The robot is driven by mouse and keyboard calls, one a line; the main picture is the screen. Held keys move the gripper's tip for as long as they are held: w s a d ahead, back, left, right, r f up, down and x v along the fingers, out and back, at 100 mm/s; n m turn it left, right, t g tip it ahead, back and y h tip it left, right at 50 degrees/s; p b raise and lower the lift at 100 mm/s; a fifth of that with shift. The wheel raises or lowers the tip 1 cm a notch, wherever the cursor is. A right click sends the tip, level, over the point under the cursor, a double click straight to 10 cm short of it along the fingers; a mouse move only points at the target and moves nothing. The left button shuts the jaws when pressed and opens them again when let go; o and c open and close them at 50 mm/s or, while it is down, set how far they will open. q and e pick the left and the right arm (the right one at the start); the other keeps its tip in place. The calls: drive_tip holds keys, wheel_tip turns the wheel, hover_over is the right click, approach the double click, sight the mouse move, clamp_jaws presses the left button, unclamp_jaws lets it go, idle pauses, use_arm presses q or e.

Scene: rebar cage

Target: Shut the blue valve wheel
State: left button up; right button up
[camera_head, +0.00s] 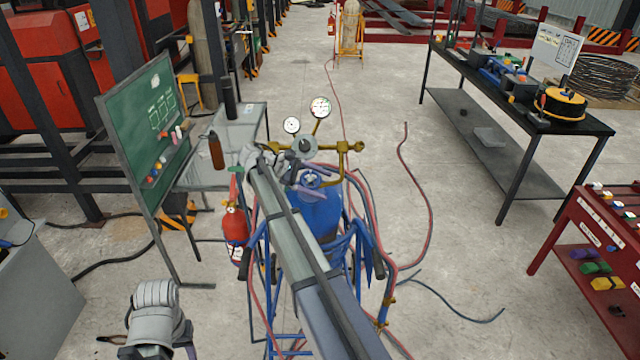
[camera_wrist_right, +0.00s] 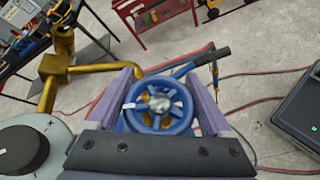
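The blue valve wheel (camera_wrist_right: 176,119) is spoked, with a silver hub nut, in the right wrist view. My right gripper (camera_wrist_right: 160,96) has its two purple fingers apart, one on each side of the wheel. I cannot tell whether they touch the rim. In the head view the wheel (camera_head: 312,181) sits on top of a blue cylinder (camera_head: 318,215), partly hidden by my right arm. Of my left arm only grey links show at the bottom left; its gripper is not clearly in the picture.
A brass regulator (camera_head: 342,147) with two round gauges (camera_head: 320,107) stands just behind the wheel. A blue trolley with red and blue hoses holds the cylinder. A red fire extinguisher (camera_head: 235,226) is to its left. A green board, workbenches and a red cart stand around.

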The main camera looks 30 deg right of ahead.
sight(309, 179)
drive_tip(key=shift+o, duration=1.1)
drive_tip(key=shift+w+a+r+p, duration=0.3)
drive_tip(key=shift+a+r+p, duration=0.05)
drive_tip(key=shift+a+p, duration=0.1)
drive_tip(key=p+v, duration=0.3)
drive_tip(key=v, duration=0.3)
drive_tip(key=shift+a+r, duration=0.15)
drive_tip(key=shift+a, duration=0.1)
